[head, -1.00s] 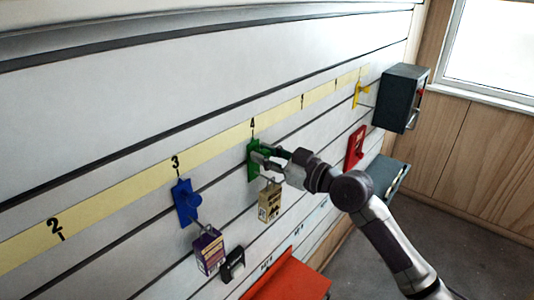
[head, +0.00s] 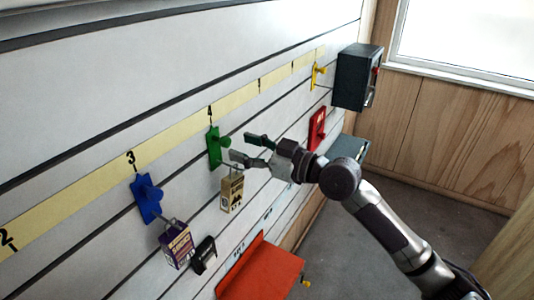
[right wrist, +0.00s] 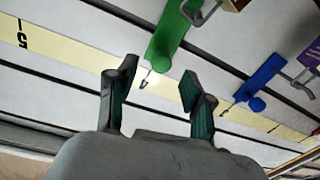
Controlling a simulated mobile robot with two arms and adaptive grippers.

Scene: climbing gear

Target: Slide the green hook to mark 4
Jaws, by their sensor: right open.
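The green hook (head: 215,147) hangs on the slatted wall just under the number 4 on the yellow strip (head: 180,129). A tan box (head: 232,191) hangs from its lower end. My right gripper (head: 240,147) is open and empty, a little out from the wall to the right of the green hook's knob, apart from it. In the right wrist view the green hook (right wrist: 168,35) shows beyond the open fingers (right wrist: 153,84), its end by a mark on the strip. My left gripper is not in view.
A blue hook (head: 147,198) with a purple box (head: 177,246) hangs near mark 3. A black clip (head: 204,255), a red holder (head: 317,128), a yellow hook (head: 317,76) and a dark box (head: 357,77) are on the wall. An orange shelf (head: 262,272) juts out below.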

